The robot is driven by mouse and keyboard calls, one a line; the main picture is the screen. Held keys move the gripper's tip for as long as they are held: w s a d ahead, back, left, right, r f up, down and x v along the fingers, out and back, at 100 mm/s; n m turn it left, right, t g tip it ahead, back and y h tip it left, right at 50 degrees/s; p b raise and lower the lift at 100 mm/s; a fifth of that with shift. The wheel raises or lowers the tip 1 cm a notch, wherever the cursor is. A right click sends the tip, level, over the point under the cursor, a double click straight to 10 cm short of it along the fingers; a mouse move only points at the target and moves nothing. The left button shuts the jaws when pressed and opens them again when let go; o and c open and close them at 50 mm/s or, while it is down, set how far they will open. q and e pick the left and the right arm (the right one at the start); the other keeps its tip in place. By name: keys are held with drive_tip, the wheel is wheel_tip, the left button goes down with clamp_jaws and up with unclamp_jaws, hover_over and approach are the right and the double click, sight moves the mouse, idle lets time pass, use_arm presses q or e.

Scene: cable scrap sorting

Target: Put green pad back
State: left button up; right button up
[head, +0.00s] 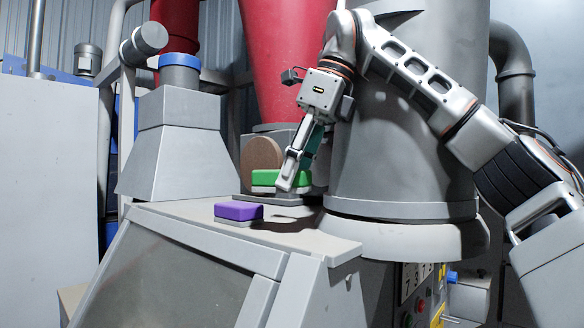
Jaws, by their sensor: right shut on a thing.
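The green pad (265,177) has a green top and a pale lower layer. It is at a dark grey plate (275,198) on the machine's top, beside the red cone. My right gripper (290,180) points down and is shut on the green pad, with one finger across its near right side. The far finger is mostly hidden. I cannot tell whether the pad rests on the plate or hangs just above it. My left gripper is not in view.
A purple pad (238,211) lies on the grey machine top (180,213), in front and left of the green pad. A brown round disc (262,154) stands behind the green pad. A large grey cylinder (405,150) rises close on the right. A grey hopper (175,145) stands left.

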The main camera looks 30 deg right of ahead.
sight(288, 232)
drive_tip(key=shift+f, duration=2.95)
drive_tip(key=shift+d+f, duration=0.1)
drive_tip(key=shift+f, duration=0.5)
drive_tip(key=o, duration=1.5)
drive_tip(key=shift+o, duration=0.2)
drive_tip(key=shift+r, duration=0.1)
drive_tip(key=v, duration=1.2)
